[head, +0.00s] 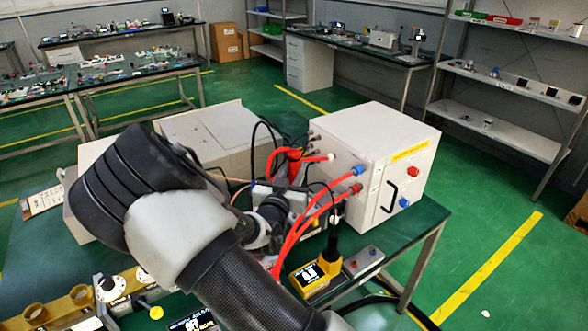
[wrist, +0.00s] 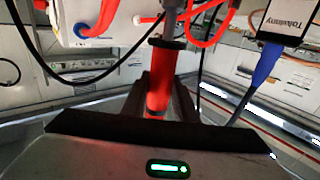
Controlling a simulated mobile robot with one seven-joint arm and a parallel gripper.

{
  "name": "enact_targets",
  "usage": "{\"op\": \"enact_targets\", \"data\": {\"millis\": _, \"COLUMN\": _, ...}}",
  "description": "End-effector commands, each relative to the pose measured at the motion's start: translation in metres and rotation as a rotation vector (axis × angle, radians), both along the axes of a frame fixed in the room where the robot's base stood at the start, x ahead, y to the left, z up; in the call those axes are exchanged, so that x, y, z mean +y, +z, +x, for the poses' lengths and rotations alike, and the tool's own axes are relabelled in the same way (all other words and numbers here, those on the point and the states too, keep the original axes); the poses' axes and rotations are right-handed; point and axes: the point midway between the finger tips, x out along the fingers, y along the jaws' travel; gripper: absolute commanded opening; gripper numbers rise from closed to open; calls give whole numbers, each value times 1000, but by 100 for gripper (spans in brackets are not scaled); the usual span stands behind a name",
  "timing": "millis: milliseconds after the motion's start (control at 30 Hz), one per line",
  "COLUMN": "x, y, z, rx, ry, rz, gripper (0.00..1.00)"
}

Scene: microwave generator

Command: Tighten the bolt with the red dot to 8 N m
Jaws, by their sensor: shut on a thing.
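My gripper (wrist: 161,82) is shut on a red cylindrical tool handle (wrist: 158,90) with a black collar and a grey shaft at its upper end in the wrist view. In the head view, my gripper (head: 292,200) is beside the left face of a white cabinet (head: 375,150), partly hidden by my arm and red cables. A red upright piece (head: 293,158) shows there; I cannot tell if it is the held handle. I cannot make out a bolt with a red dot, or whether the tool's tip touches anything.
Thick red cables (head: 315,208) and black cables crowd the space by the cabinet. A yellow device (head: 313,277) and a grey box (head: 363,261) stand on the green bench (head: 405,245) in front. A larger pale box (head: 215,135) stands behind.

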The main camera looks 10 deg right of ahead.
Motion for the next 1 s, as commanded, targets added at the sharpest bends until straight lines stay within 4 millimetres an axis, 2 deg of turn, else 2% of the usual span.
{"op": "enact_targets", "data": {"millis": 1000, "x": -1, "y": -49, "z": 1, "rx": -3, "ry": -1, "rz": 0, "gripper": 0}}
